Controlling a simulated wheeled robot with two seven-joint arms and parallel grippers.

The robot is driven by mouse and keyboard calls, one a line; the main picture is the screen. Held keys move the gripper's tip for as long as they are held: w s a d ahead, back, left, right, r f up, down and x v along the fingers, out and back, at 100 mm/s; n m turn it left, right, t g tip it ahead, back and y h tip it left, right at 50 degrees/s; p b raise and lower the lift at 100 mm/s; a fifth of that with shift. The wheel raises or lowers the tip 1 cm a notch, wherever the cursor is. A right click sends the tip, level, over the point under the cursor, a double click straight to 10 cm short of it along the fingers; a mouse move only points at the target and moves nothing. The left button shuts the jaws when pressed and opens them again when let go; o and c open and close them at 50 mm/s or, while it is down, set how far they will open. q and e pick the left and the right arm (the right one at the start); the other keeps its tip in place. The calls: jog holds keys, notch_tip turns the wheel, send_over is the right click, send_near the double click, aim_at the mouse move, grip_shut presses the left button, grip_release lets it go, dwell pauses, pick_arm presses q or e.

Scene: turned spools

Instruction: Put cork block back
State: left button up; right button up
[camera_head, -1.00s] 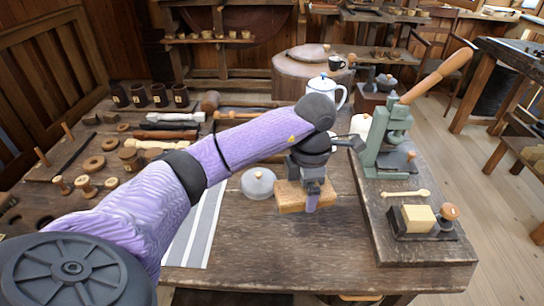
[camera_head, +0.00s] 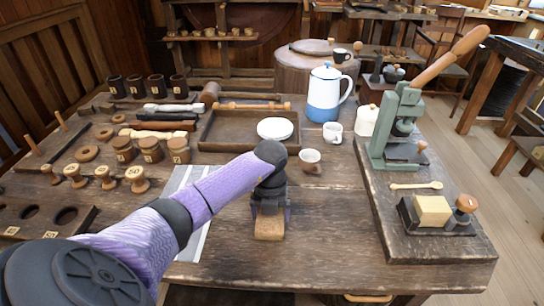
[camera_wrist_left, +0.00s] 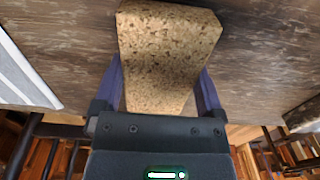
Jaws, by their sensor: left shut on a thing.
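The cork block (camera_head: 269,229) is a speckled tan block near the front middle of the wooden table. My left gripper (camera_head: 270,208) points down over it and is shut on it. In the left wrist view the cork block (camera_wrist_left: 168,48) sits between the two purple fingers of the left gripper (camera_wrist_left: 161,72), with its far end sticking out beyond them. I cannot tell whether the block touches the table. My right gripper is not in view.
A striped grey cloth (camera_head: 186,222) lies left of the block, partly behind my arm. A small cup (camera_head: 310,161), a white mug (camera_head: 333,132) and a blue-white pot (camera_head: 325,97) stand behind. A green lever press (camera_head: 398,125) stands on the right board (camera_head: 410,241). Table right of the block is clear.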

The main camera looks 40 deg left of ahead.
pick_arm(q)
jog(key=shift+f, duration=0.1)
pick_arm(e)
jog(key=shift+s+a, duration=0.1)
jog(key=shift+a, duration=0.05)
pick_arm(q)
jog(key=shift+f, duration=0.15)
jog(key=o, duration=0.9)
notch_tip(320, 180, up, 8)
jog(key=p, duration=0.3)
jog(key=shift+f, duration=0.2)
jog(key=shift+r, duration=0.2)
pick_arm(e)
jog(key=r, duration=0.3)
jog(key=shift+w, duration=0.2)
